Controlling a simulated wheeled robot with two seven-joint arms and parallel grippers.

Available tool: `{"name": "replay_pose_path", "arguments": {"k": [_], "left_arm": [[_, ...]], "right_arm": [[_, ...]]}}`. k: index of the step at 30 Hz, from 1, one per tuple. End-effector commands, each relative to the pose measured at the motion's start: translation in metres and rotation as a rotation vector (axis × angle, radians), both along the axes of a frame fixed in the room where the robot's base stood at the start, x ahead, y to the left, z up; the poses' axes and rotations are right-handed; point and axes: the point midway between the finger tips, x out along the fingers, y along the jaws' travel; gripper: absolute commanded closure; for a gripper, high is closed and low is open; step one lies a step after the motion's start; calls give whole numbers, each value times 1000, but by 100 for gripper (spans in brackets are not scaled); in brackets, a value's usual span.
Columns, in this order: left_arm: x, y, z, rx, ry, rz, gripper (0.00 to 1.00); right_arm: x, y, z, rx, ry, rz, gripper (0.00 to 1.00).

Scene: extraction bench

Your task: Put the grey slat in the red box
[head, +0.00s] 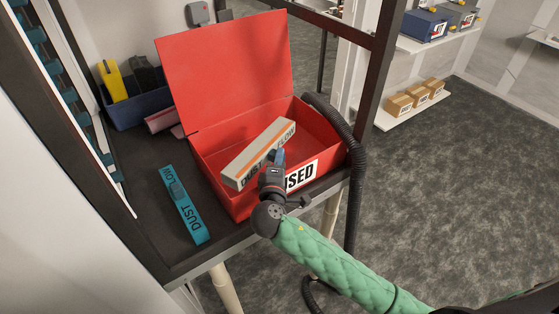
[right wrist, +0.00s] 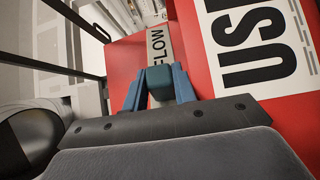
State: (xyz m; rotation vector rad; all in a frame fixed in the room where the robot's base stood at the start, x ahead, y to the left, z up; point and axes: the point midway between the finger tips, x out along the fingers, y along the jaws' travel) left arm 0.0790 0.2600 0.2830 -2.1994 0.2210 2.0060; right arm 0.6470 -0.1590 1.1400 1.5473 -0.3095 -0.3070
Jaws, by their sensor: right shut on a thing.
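The grey slat (head: 250,161) has an orange stripe and the words DUST FLOW. My right gripper (head: 277,158) is shut on a small block on the slat and holds it slantwise across the opening of the red box (head: 241,205). In the right wrist view, the blue fingers (right wrist: 159,88) close on both sides of the block, and the slat's end (right wrist: 157,44) reads FLOW. The box's lid (head: 225,70) stands open. I cannot tell whether the slat touches the box. My left gripper is out of view.
A teal slat (head: 185,208) lies on the dark bench (head: 150,185) left of the box. A blue bin (head: 140,110) with yellow and black items stands behind. A black hose (head: 357,165) hangs at the box's right side. Bare bench lies around the teal slat.

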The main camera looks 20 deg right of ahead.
Motion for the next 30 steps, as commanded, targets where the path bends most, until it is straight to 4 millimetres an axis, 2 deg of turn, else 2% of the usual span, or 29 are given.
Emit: {"name": "replay_pose_path", "arguments": {"k": [1, 2, 3, 12, 18, 20, 30], "left_arm": [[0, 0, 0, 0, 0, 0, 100], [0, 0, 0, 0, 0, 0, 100], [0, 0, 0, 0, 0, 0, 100], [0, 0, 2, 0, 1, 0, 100], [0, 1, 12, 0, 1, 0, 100], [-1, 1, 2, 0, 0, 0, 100], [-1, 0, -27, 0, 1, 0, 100]], "right_arm": [[0, 0, 0, 0, 0, 0, 98], [0, 0, 0, 0, 1, 0, 69], [0, 0, 0, -1, 1, 0, 64], [0, 0, 0, -1, 4, 0, 64], [0, 0, 14, -1, 2, 1, 64], [-5, 3, 6, 2, 3, 1, 64], [-46, 20, 6, 4, 1, 2, 64]]}}
